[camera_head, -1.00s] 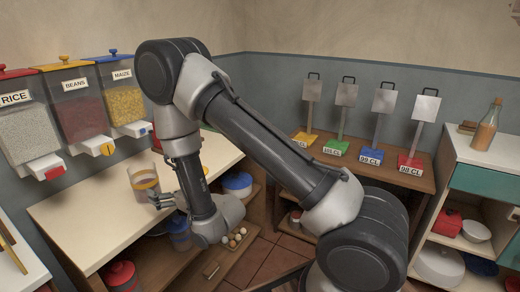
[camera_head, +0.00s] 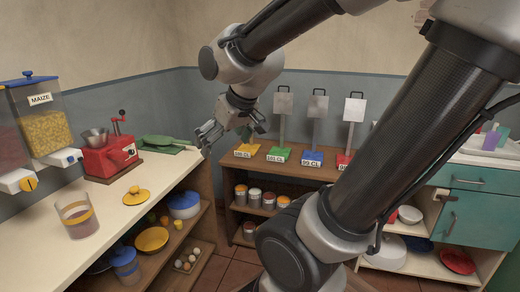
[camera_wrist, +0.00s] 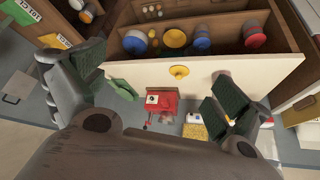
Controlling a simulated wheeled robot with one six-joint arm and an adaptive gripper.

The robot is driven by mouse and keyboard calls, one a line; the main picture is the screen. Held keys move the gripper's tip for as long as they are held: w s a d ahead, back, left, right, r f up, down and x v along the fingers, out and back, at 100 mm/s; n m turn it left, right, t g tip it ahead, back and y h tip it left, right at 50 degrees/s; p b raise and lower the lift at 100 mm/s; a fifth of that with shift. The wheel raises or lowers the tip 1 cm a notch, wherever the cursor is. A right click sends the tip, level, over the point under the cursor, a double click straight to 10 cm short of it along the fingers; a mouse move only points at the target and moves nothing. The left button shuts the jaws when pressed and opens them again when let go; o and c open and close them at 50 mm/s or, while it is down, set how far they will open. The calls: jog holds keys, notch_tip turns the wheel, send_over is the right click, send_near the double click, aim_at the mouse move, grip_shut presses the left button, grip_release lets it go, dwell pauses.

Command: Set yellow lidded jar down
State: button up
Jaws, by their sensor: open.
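A clear jar with a yellow band and brownish contents (camera_head: 77,218) stands upright on the pale counter (camera_head: 115,222), near its left side. No lid shows on the jar. A yellow lid with a knob (camera_head: 136,195) lies on the counter to the right of the jar; it also shows in the wrist view (camera_wrist: 180,71). My gripper (camera_head: 208,135) is open and empty, in the air beyond the counter's far right corner, well apart from the jar. In the wrist view its fingers (camera_wrist: 155,92) are spread wide with nothing between them.
A red grinder (camera_head: 108,158) and a green pan-like item (camera_head: 163,142) stand at the counter's far end. The maize dispenser (camera_head: 45,125) hangs at the left. Shelves below hold a yellow bowl (camera_head: 151,239) and a blue-lidded pot (camera_head: 184,205). Colored measures (camera_head: 278,154) stand on the back table.

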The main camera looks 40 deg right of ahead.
jog(key=s+d+r+m+g, duration=0.1)
jog(key=s+d+g, duration=0.1)
jog(key=s, duration=0.9)
jog(key=shift+s+d+h, duration=0.15)
jog(key=shift+d+h, duration=0.15)
jog(key=shift+d, duration=0.05)
